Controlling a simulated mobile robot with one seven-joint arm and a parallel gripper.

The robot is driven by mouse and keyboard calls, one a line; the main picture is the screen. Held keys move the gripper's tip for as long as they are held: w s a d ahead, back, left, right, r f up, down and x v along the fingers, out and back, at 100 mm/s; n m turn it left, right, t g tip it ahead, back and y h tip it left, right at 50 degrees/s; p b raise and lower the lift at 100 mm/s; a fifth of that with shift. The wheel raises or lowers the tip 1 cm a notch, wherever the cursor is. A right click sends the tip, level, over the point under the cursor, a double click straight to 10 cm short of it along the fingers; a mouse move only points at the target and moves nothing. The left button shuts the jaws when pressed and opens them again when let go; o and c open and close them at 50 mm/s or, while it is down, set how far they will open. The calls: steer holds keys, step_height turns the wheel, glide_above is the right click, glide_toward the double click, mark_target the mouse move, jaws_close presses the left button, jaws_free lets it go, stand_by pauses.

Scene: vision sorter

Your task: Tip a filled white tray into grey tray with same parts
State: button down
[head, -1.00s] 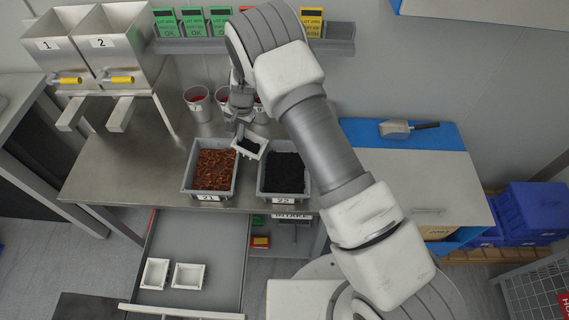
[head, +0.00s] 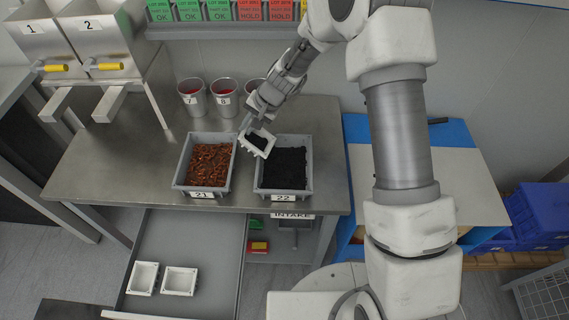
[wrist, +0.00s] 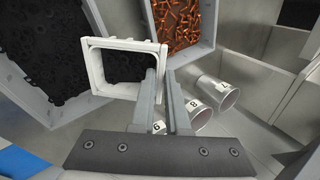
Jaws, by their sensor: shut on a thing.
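My gripper (head: 250,122) is shut on a small white tray (head: 257,152) by its edge. The white tray holds black parts and is held tilted in the air, near the back left corner of the grey tray 22 (head: 309,167). Tray 22 is filled with black parts (head: 284,163). Grey tray 21 (head: 181,165), to its left, is filled with copper-coloured parts (head: 209,163). In the wrist view, the fingers (wrist: 164,90) are at the right edge of the white tray (wrist: 97,72), with black parts of tray 22 (wrist: 40,40) beyond.
Metal cups (head: 192,98) with red contents stand behind the trays. Two empty-looking white trays (head: 180,281) lie in the open drawer (head: 200,240). Hoppers 1 and 2 (head: 105,50) stand at the left. The bench's left part (head: 120,160) is clear.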

mark_target(270, 146)
steer(key=shift+s+d+y+b, duration=0.15)
steer(key=shift+d+y+b, duration=0.2)
steer(key=shift+b, duration=0.65)
steer(key=shift+s+d+r+t+y+b, duration=0.15)
steer(key=shift+d+r+t+y+b, duration=0.2)
steer(key=shift+b, duration=1.05)
steer(key=shift+s+d+r+t+y+b, duration=0.1)
steer(key=shift+d+y+b, duration=0.3)
steer(key=shift+b, duration=1)
steer(key=shift+s+d+f+y+b, duration=0.3)
steer(key=shift+d+y+b, duration=0.35)
steer(key=shift+b, duration=2.45)
steer(key=shift+s+d+r+t+y+b, duration=0.15)
steer(key=shift+d+t+y+b, duration=0.3)
steer(key=shift+b, duration=0.65)
steer(key=shift+d+r+t+y+b, duration=0.15)
steer(key=shift+y+b, duration=0.45)
steer(key=shift+b, duration=0.45)
steer(key=shift+s+d+r+t+y+b, duration=0.15)
steer(key=shift+d+y+b, duration=0.2)
steer(key=shift+b, duration=0.3)
steer(key=shift+s+d+r+t+y+b, duration=0.1)
steer(key=shift+d+y+b, duration=0.25)
steer(key=shift+b, duration=0.3)
steer(key=shift+s+d+t+y+b, duration=0.15)
steer(key=shift+s+d+y+b, duration=0.1)
steer(key=shift+d+y+b, duration=0.3)
steer(key=shift+s+d+t+y+b, duration=0.15)
steer(key=shift+s+d+y+b, duration=0.2)
steer(key=shift+d, duration=0.4)
